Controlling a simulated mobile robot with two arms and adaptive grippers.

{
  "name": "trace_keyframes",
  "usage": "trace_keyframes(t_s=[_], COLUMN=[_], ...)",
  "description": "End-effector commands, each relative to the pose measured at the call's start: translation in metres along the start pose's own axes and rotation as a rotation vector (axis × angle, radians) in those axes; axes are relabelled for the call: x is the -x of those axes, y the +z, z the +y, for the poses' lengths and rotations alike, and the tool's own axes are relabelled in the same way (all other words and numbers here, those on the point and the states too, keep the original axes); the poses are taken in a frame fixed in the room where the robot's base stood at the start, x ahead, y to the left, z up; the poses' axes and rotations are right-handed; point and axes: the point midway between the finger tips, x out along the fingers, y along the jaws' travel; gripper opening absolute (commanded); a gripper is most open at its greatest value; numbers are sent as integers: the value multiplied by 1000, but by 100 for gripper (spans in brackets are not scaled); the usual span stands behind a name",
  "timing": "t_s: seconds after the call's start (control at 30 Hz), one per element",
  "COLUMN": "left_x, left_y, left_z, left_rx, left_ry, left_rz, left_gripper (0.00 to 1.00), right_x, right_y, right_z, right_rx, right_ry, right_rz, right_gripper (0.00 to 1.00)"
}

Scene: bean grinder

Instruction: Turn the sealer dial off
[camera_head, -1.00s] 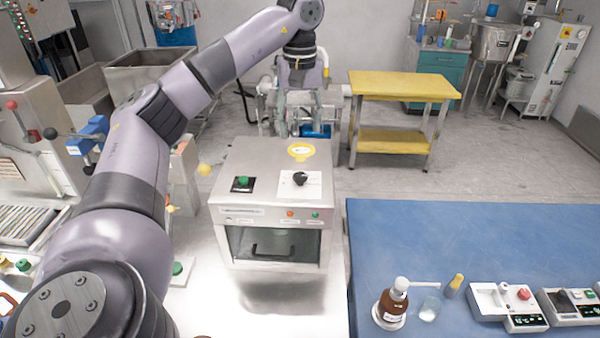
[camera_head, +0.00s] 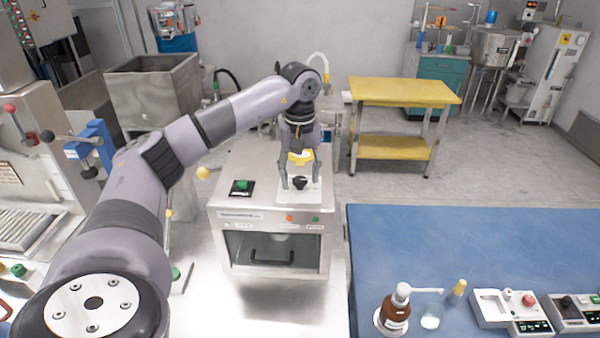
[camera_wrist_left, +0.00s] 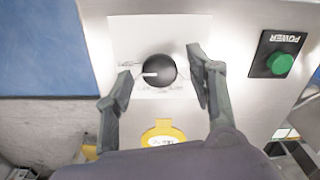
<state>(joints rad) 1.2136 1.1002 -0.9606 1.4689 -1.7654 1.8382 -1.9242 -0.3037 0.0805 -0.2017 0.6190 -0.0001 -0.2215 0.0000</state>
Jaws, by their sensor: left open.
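The sealer (camera_head: 226,214) is a metal box with a dark front window and handle. Its black dial (camera_head: 300,183) sits on a white label on top, at the right. In the left wrist view the dial (camera_wrist_left: 159,70) shows a white pointer line aimed left. My left gripper (camera_head: 300,184) points down over the dial. My right gripper is not in view.
A green power button (camera_head: 242,185) on a black plate sits left of the dial; it also shows in the left wrist view (camera_wrist_left: 279,64). A yellow label (camera_wrist_left: 163,135) lies behind the dial. A blue table (camera_head: 450,245) with a brown bottle (camera_head: 394,312) stands at the right.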

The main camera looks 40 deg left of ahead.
Motion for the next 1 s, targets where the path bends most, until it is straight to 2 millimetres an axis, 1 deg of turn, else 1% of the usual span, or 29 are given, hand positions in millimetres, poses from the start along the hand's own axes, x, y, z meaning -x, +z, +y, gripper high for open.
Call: trace_keyframes(t_s=[0.07,0.17,0.8,1.0], left_x=[0,0,0,1], left_y=[0,0,0,0], left_z=[0,0,0,0], left_rx=[0,0,0,14], left_ry=[0,0,0,0], left_rz=[0,0,0,0], left_gripper=[51,46,3,3], right_x=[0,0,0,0], right_y=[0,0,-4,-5], right_z=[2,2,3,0], right_rx=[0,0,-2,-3], right_ry=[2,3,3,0], right_rz=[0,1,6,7], right_gripper=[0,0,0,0])
